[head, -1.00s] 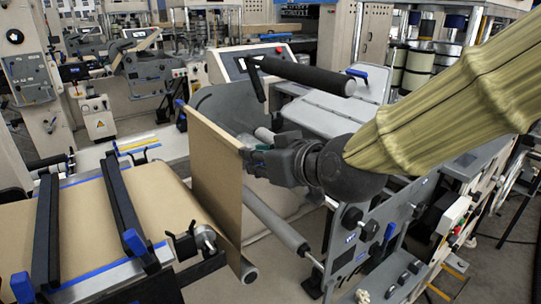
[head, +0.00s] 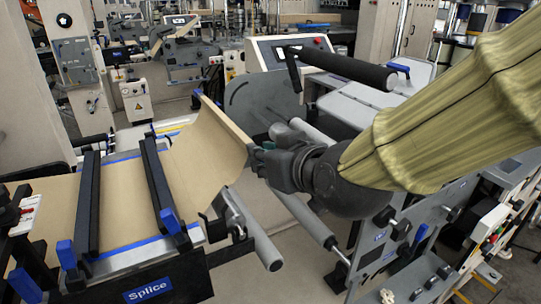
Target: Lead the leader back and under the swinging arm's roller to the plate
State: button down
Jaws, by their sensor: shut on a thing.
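The leader, a brown kraft web (head: 207,150), rises in a curve from the splice table to its free edge. My gripper (head: 258,160) is shut on the right end of that edge and holds it in the air. A dark roller (head: 345,68) on a short black arm is above and to the right of my gripper. A grey roller (head: 305,216) lies below my gripper, apart from the web. Which roller belongs to the swinging arm, I cannot tell. The splice table's plate (head: 130,266) has blue-edged strips and lies at lower left.
Two black bars (head: 163,192) cross the web on the splice table. Another grey roller (head: 255,235) juts out beside the table. A grey side plate with a curved slot (head: 265,95) stands behind the web. A machine frame (head: 400,250) fills the lower right.

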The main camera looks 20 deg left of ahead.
notch_tip(320, 180, down, 9)
jog(key=b, duration=0.6)
dwell(0.5)
jog(key=shift+b, duration=0.3)
notch_tip(320, 180, down, 22)
jog(key=b, duration=1.5)
dwell(0.5)
notch_tip(320, 180, down, 15)
jog(key=b, duration=1)
jog(key=shift+r, duration=0.2)
dwell(0.4)
